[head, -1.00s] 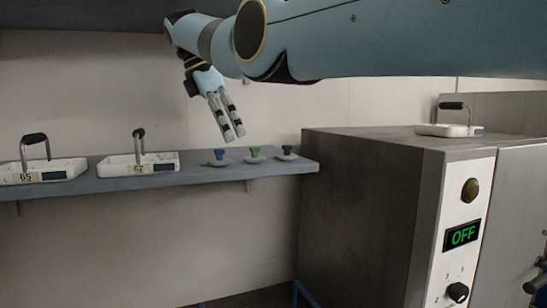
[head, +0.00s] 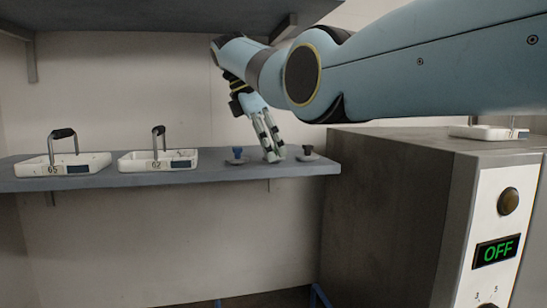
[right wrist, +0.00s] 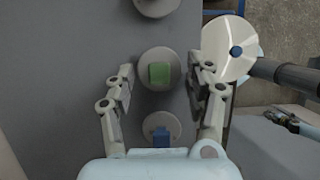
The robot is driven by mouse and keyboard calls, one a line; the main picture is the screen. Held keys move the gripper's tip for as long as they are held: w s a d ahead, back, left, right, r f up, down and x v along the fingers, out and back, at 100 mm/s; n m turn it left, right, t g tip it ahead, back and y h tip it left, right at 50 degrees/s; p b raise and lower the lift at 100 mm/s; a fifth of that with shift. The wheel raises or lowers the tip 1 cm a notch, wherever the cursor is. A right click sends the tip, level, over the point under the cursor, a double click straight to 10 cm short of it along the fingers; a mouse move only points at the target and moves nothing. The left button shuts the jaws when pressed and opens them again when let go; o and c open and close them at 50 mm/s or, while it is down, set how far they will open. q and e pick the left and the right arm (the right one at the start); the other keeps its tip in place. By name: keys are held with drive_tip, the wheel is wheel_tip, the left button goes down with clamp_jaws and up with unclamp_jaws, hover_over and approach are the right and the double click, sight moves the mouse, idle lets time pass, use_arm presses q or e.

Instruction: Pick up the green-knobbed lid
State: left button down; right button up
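The green-knobbed lid (right wrist: 145,84) is a pale round disc with a square green knob (right wrist: 159,73), lying on the grey shelf. In the right wrist view it sits between the two fingertips of my right gripper (right wrist: 166,78), which are open with a gap on each side of the knob. In the head view my right gripper (head: 274,157) points down at the shelf and mostly hides this lid. I cannot tell whether the fingertips touch the shelf.
A blue-knobbed lid (head: 237,156) and a black-knobbed lid (head: 307,154) flank it closely on the shelf (head: 215,175). A cabinet (head: 390,190) reading OFF stands right; another tray (head: 485,133) is on top.

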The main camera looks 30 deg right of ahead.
drive_tip(key=shift+d, duration=0.2)
drive_tip(key=c, duration=0.4)
